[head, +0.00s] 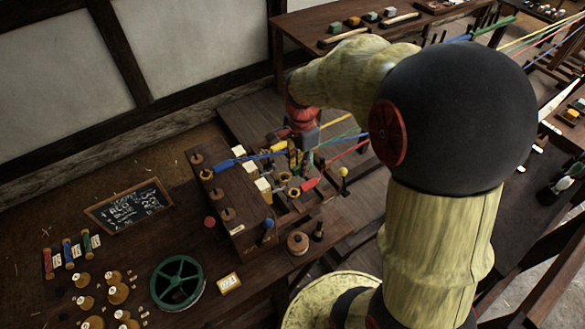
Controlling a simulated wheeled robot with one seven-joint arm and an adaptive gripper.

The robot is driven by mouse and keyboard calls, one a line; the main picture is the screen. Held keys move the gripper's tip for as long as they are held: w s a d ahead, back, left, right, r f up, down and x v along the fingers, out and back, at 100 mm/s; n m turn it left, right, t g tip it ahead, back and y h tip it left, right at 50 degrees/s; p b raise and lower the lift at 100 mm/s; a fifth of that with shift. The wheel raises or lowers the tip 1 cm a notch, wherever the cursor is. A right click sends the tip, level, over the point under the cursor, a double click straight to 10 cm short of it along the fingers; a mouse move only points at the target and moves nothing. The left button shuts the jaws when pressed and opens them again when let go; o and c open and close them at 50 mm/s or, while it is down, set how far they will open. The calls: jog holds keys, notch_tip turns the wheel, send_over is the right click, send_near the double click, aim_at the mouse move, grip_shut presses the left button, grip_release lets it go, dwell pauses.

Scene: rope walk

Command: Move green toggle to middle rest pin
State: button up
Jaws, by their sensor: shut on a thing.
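My gripper (301,148) points down over the dark wooden rack, with its fingers small and partly hidden. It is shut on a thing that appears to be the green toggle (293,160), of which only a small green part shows. A green rope (341,136) runs from the upper right to this place. The blue toggle (224,165) lies to the left on the wooden box, the red toggle (310,184) to the lower right. The yellow toggle (278,147) is just left of the gripper. I cannot tell which peg is the middle rest pin.
Several round-topped pegs (217,193) line the box. A yellow-knobbed post (344,173) stands at right. A green wheel (178,283), cones (117,293) and a chalkboard (128,204) lie left. Taut ropes (350,153) cross to the right. My arm hides much of the right.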

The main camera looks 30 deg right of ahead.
jog(key=shift+s+p, duration=0.4)
jog(key=shift+p, duration=0.05)
jog(key=f+p, duration=0.2)
jog(key=p, duration=0.1)
jog(key=shift+d, duration=0.25)
jog(key=shift+t, duration=0.4)
jog(key=w+f+p, duration=0.1)
jog(key=f, duration=0.1)
jog(key=w+d+f+p, duration=0.1)
jog(key=w+f, duration=0.1)
jog(key=shift+w, duration=0.1)
grip_shut()
jog(key=w+d+f+t, duration=0.1)
jog(key=w+d+f, duration=0.1)
jog(key=w, duration=0.4)
jog(key=shift+w, duration=0.25)
jog(key=shift+d+f, duration=0.1)
jog(key=shift+f, duration=0.1)
jog(key=shift+f+b, duration=1.15)
jog(key=shift+f, duration=0.65)
jog(key=shift+f, duration=0.25)
